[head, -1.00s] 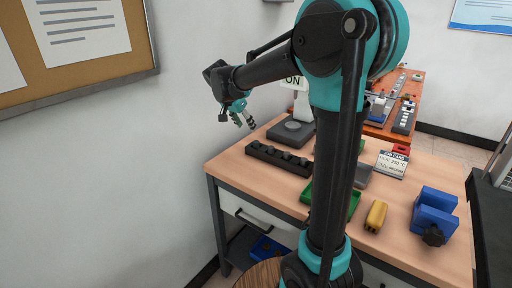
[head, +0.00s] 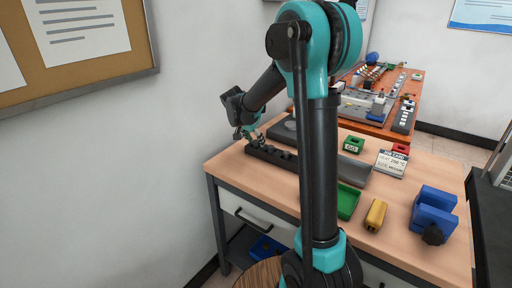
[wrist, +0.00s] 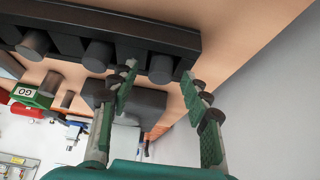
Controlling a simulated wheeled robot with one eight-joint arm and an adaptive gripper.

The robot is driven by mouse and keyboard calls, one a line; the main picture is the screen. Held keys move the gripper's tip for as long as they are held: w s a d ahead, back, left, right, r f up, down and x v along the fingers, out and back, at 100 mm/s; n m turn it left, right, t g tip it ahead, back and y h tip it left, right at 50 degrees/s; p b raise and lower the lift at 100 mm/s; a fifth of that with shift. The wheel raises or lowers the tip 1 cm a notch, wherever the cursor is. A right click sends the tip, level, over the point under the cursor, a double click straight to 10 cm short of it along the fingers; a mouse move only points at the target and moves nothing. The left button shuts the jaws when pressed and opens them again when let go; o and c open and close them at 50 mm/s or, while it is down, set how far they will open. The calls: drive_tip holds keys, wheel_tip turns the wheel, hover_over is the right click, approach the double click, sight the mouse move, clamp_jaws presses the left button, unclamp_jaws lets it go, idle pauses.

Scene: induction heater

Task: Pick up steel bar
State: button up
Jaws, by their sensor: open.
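A black rack (head: 266,157) lies near the left edge of the wooden table, with several dark grey round bars standing in it. In the wrist view the rack (wrist: 100,22) crosses the top, and the end bar (wrist: 161,68) appears between my fingertips. My gripper (head: 252,136) is over the left end of the rack, pointing down. In the wrist view my gripper (wrist: 160,76) is open, with one green-padded finger on each side of that bar. I cannot tell whether either finger touches it. Part of the rack's right end is hidden behind my arm in the head view.
A green GO block (head: 353,146), a grey trough (head: 356,170), a job card (head: 391,163), a green tray (head: 347,202), a yellow block (head: 376,215) and a blue vise-like block (head: 433,213) stand on the table (head: 290,205). The wall is close on the left.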

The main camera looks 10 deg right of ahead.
clamp_jaws()
idle(0.3)
drive_tip(key=shift+r, duration=0.15)
